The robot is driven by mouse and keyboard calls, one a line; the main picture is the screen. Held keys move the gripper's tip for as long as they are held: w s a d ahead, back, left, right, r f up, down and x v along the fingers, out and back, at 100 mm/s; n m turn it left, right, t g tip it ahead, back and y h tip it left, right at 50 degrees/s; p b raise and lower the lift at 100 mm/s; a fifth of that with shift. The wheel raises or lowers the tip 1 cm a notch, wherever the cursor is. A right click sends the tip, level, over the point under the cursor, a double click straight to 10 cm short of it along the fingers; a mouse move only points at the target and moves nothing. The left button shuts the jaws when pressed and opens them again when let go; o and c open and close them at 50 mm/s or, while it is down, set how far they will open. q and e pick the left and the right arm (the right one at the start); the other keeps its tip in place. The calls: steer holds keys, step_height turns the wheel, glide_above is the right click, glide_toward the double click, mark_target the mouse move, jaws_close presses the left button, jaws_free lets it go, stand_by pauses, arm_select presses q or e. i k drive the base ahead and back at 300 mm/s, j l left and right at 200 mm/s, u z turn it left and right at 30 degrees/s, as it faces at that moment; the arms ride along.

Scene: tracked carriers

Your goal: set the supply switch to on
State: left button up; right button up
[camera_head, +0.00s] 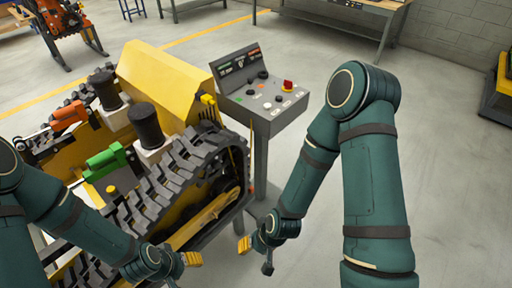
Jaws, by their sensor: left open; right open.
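A grey control box (283,121) stands on a post beside the tracked carrier. Its sloped face carries a red knob (288,86), several small black knobs or switches, one of them a black knob (263,74), and small coloured buttons. Labels are too small to read, so I cannot tell which is the supply switch or how it is set. My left gripper (184,268) is open and low in front of the carrier's track. My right gripper (256,257) is open, below and in front of the box, apart from it. Neither holds anything.
The yellow tracked carrier (165,80) with black tracks fills the left middle, bearing a green part (105,161), an orange part (69,115) and black cylinders. Workbenches stand at the back. The floor right of the box is clear.

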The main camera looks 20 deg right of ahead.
mark_target(288, 84)
steer(key=i+l, duration=0.2)
steer(key=l, duration=0.2)
steer(key=i+l, duration=0.15)
steer(key=l, duration=0.2)
steer(key=i+l, duration=0.2)
steer(key=l, duration=0.2)
steer(key=i+l, duration=0.2)
steer(key=l, duration=0.2)
steer(key=i+l, duration=0.2)
steer(key=l, duration=0.2)
steer(key=k+z, duration=0.05)
